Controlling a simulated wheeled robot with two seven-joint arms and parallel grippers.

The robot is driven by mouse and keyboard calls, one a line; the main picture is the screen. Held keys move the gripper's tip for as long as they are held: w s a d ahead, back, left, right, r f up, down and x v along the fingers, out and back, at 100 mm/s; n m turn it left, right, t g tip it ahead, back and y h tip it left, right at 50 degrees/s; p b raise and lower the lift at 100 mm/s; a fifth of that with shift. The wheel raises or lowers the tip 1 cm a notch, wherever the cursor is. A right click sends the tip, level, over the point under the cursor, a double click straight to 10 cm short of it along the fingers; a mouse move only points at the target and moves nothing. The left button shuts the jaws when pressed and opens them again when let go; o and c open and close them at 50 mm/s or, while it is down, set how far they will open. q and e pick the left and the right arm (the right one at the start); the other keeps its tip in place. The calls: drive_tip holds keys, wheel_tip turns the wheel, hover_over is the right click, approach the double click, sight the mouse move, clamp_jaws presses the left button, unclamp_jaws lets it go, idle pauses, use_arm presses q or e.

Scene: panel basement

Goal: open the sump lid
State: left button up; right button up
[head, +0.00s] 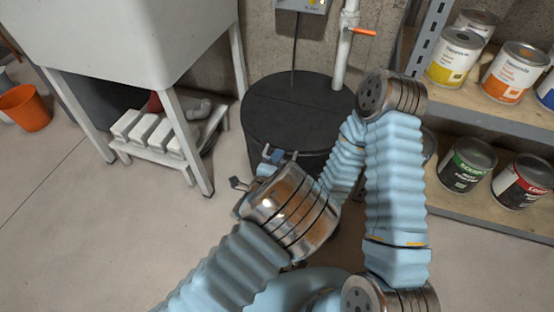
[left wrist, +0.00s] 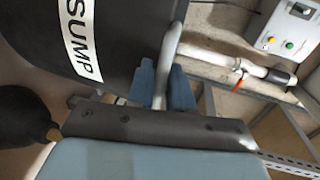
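The sump (head: 295,100) is a round black drum with a flat dark lid, standing against the wall in the head view. Its lid looks flat and down. In the left wrist view the sump (left wrist: 110,18) fills the upper left, with a white SUMP label (left wrist: 82,40). My left gripper (head: 272,157) is at the drum's near side, partly covered by its own wrist. In the left wrist view its blue fingers (left wrist: 162,85) sit close on both sides of a grey curved handle bar (left wrist: 172,42) and appear closed on it. My right gripper does not show.
A white pipe (head: 344,50) with an orange valve handle (head: 362,31) rises behind the sump. Paint-can shelves (head: 480,125) stand right. A white sink (head: 140,40) on legs stands left, with an orange bucket (head: 25,107) beyond. Floor at front left is clear.

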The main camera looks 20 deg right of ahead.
use_arm(q)
clamp_jaws()
